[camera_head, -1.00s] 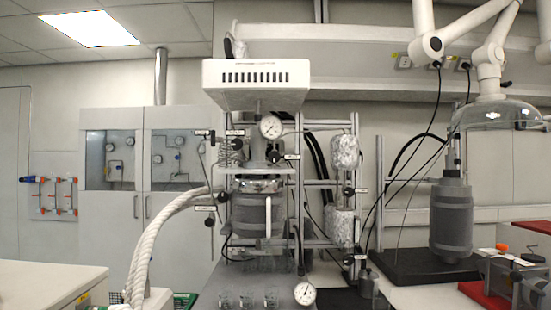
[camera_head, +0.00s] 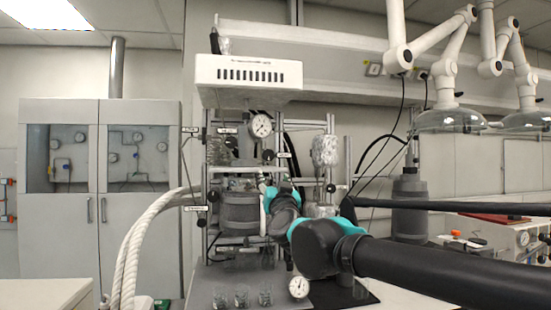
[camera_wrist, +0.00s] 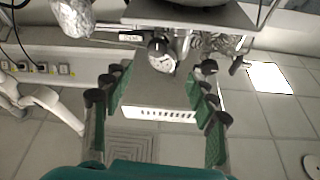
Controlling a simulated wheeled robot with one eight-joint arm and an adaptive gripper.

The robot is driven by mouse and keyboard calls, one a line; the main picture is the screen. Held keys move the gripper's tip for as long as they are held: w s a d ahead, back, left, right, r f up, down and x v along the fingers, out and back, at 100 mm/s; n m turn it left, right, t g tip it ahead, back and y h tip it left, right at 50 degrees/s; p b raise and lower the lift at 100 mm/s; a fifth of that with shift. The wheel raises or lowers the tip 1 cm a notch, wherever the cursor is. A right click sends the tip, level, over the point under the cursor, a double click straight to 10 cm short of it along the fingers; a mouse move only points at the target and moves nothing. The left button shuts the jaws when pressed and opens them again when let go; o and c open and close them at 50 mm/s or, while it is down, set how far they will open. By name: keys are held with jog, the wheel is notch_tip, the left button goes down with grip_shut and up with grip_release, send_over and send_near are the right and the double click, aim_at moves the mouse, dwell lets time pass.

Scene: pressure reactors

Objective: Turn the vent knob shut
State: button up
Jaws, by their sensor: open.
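Several small black knobs sit on the reactor stand, by the gauge (camera_head: 261,126). One black knob (camera_head: 268,155) is just below the gauge, another (camera_head: 331,188) is on the right post, and one (camera_head: 202,222) is at the lower left. Their labels are too small to read, so I cannot tell which is the vent knob. In the wrist view, a black knob (camera_wrist: 208,67) is beside the gauge, beyond the fingers. My gripper (camera_wrist: 160,97) is open and empty, its green-padded fingers wide apart. In the head view, my arm reaches in front of the reactor vessel (camera_head: 239,214) and hides its right side.
A white vented box (camera_head: 248,74) overhangs the stand. A thick white hose (camera_head: 135,250) curves along the left. Glass beakers (camera_head: 242,296) and a second gauge (camera_head: 299,287) stand low in front. A foil-wrapped cylinder (camera_head: 325,150) is on the right, with a grey vessel (camera_head: 409,205) farther right.

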aim_at(269, 156)
jog(key=x, duration=1.7)
jog(key=shift+w+d+r, duration=0.15)
jog(key=shift+d+r, duration=0.05)
jog(key=shift+r, duration=0.2)
jog(key=c, duration=1.2)
jog(key=shift+o, duration=0.2)
